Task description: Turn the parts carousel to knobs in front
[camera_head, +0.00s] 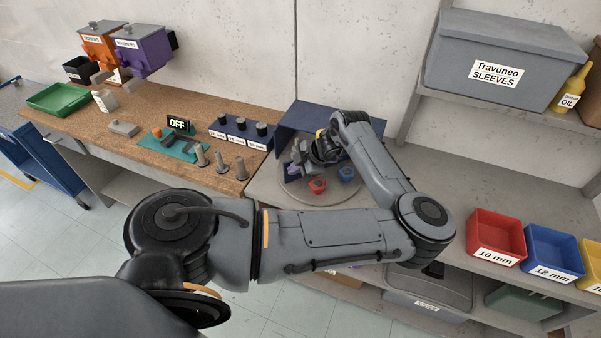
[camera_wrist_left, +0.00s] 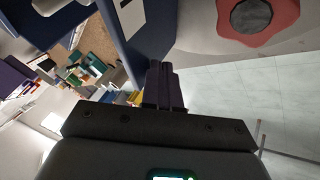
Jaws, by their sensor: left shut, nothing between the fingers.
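The parts carousel (camera_head: 322,197) is a round grey turntable on the bench, partly hidden behind my left arm. A red knob (camera_head: 317,185) and a blue knob (camera_head: 347,174) sit on its near side. A navy panel (camera_head: 296,119) stands upright at it, and a purple piece shows near my fingers. My left gripper (camera_head: 294,160) is over the left part of the carousel, shut and empty. In the left wrist view its closed fingers (camera_wrist_left: 163,85) are beside a navy panel (camera_wrist_left: 143,50), with the red knob (camera_wrist_left: 255,14) apart at upper right. My right gripper is not in view.
Left of the carousel, the wooden bench holds a teal mat (camera_head: 183,147), upright grey posts (camera_head: 221,162) and an OFF sign (camera_head: 178,123). Red (camera_head: 495,236) and blue (camera_head: 551,252) bins stand at right. A grey sleeves box (camera_head: 498,60) is on the upper shelf.

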